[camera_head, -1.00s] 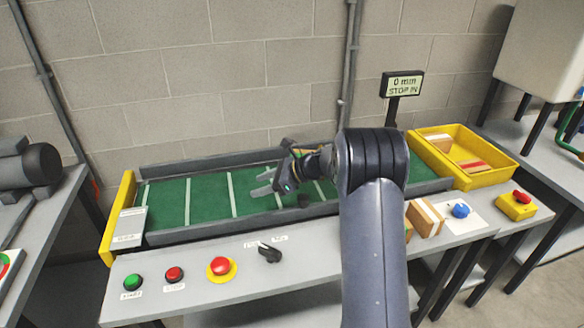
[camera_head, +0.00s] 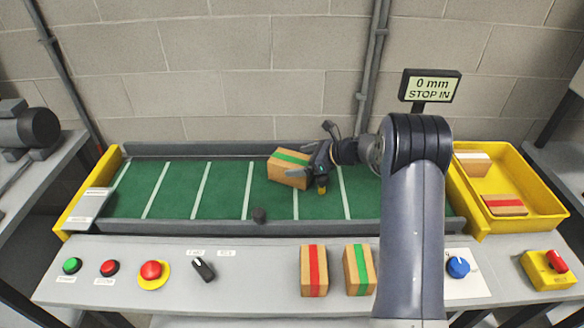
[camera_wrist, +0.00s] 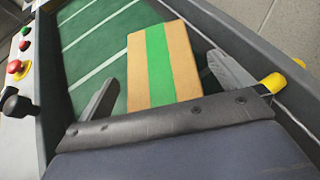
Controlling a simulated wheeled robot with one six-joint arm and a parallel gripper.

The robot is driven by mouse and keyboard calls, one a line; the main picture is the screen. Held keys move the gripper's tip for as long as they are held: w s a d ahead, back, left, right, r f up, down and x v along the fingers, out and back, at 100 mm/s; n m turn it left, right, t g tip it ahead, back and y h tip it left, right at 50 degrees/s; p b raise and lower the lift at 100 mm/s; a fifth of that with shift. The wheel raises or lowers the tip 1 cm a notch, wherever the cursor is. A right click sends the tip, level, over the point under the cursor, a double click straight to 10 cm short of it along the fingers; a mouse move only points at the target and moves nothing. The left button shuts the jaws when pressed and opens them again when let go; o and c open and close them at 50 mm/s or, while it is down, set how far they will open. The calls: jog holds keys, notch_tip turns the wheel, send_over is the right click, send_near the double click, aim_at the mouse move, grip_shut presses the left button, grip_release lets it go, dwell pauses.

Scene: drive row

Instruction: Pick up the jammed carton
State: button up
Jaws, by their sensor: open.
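A tan carton with a green stripe (camera_head: 288,168) lies turned at an angle on the green conveyor belt, near its back rail. My gripper (camera_head: 308,170) is just right of the carton, low over the belt, with its fingers apart. In the wrist view the carton (camera_wrist: 160,65) lies ahead of the open gripper (camera_wrist: 163,70), between the lines of the two fingers. I cannot tell whether a finger touches it. My wrist hides part of the belt to the right.
Two cartons, red-striped (camera_head: 314,270) and green-striped (camera_head: 359,269), stand on the front ledge beside buttons and a black switch (camera_head: 203,268). A yellow bin (camera_head: 541,209) at right holds cartons. The display (camera_head: 430,87) reads "0 mm STOP IN".

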jog(key=shift+x, duration=1)
jog(key=shift+c, duration=0.6)
jog(key=c, duration=1.2)
